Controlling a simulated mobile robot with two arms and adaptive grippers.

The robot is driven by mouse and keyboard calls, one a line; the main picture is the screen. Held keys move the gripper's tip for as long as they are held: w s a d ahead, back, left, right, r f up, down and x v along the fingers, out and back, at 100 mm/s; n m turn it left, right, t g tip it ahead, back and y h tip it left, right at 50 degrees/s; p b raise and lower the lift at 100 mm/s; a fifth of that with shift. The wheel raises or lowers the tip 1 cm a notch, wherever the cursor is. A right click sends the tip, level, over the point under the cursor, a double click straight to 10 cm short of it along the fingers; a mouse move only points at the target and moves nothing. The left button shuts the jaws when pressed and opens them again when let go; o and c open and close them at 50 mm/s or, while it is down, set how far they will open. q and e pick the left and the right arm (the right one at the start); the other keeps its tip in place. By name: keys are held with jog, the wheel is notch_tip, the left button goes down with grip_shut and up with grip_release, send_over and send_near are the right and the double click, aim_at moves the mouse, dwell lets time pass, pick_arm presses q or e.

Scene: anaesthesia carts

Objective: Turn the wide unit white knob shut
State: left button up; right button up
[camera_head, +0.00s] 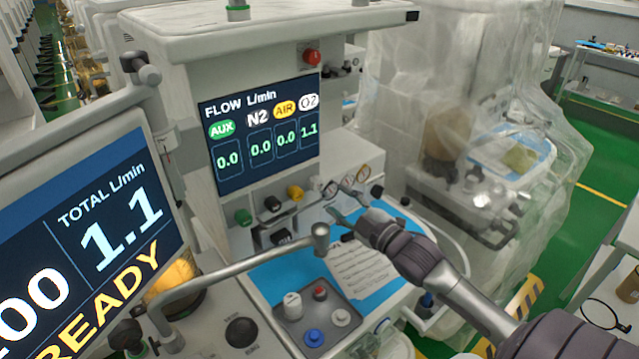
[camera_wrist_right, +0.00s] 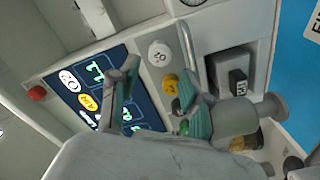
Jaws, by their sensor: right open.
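The wide unit's flow screen (camera_head: 262,133) reads 1.1 under the white O2 label and 0.0 under AUX, N2 and AIR. The white knob (camera_wrist_right: 160,53) shows in the right wrist view, beside a yellow knob (camera_wrist_right: 170,84). In the head view, the white knob (camera_head: 330,188) is partly hidden near my gripper, right of the yellow knob (camera_head: 295,192). My right gripper (camera_head: 343,202) is open and empty in front of the knob row. In the wrist view its fingers (camera_wrist_right: 160,78) lie apart, below the white knob, with no clear contact. My left gripper is not visible.
A metal bar with a rounded end (camera_head: 320,236) reaches across the worktop. A paper sheet (camera_head: 362,268) and a grey tray of knobs (camera_head: 318,322) lie near my right arm. A large tilted monitor (camera_head: 90,235) stands at left. A plastic-draped cart (camera_head: 480,130) stands at right.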

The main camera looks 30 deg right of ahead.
aim_at(320, 187)
jog(key=w, duration=0.4)
jog(key=w+p, duration=0.1)
jog(key=w, duration=0.2)
jog(key=shift+a, duration=0.25)
jog(key=shift+w+f, duration=0.1)
jog(key=shift+w, duration=0.45)
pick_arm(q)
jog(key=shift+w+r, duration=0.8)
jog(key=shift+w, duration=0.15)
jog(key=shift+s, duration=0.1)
pick_arm(e)
jog(key=shift+c, duration=0.9)
jog(key=c, duration=0.7)
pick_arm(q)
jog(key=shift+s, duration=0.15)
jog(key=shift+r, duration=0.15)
